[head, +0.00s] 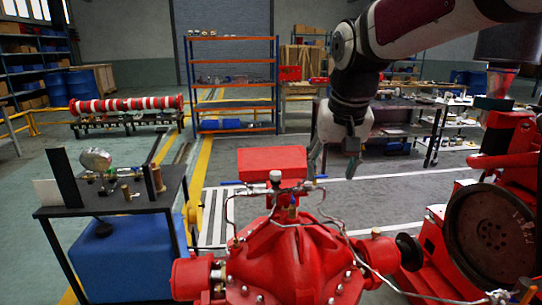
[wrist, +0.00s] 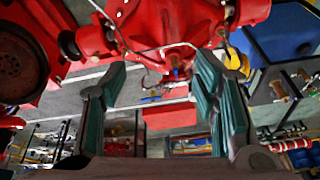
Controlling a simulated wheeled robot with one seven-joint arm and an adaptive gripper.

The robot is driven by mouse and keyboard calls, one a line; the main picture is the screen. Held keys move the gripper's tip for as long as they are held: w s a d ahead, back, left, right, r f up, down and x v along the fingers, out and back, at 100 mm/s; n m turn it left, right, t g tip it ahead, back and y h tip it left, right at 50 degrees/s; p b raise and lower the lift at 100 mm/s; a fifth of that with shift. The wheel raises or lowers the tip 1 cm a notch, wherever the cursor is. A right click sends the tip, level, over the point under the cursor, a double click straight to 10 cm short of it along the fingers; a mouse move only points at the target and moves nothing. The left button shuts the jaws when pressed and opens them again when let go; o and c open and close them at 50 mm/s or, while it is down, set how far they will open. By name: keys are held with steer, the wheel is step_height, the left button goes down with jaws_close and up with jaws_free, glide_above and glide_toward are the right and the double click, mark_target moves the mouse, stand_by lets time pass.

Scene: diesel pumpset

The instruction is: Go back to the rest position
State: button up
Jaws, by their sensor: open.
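My gripper (head: 333,160) hangs from my arm in the upper right of the head view, behind and above the red pump (head: 290,255). Its two fingers show spread apart in the wrist view (wrist: 160,105), with nothing between them held. The red pump also shows at the top of the wrist view (wrist: 165,20), which looks upside down. The gripper appears apart from the pump, though the exact gap is hard to tell.
A small black table (head: 110,205) with a gauge and brass fittings stands at left. A red engine with a large flywheel (head: 490,230) stands at right.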

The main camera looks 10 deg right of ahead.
steer(key=s+f+n+p, duration=0.1)
steer(key=s, duration=1.2)
steer(key=s+f+n+p, duration=0.1)
steer(key=s+f, duration=0.1)
steer(key=s, duration=1.1)
steer(key=shift+s+f+n, duration=0.3)
steer(key=shift+c, duration=0.2)
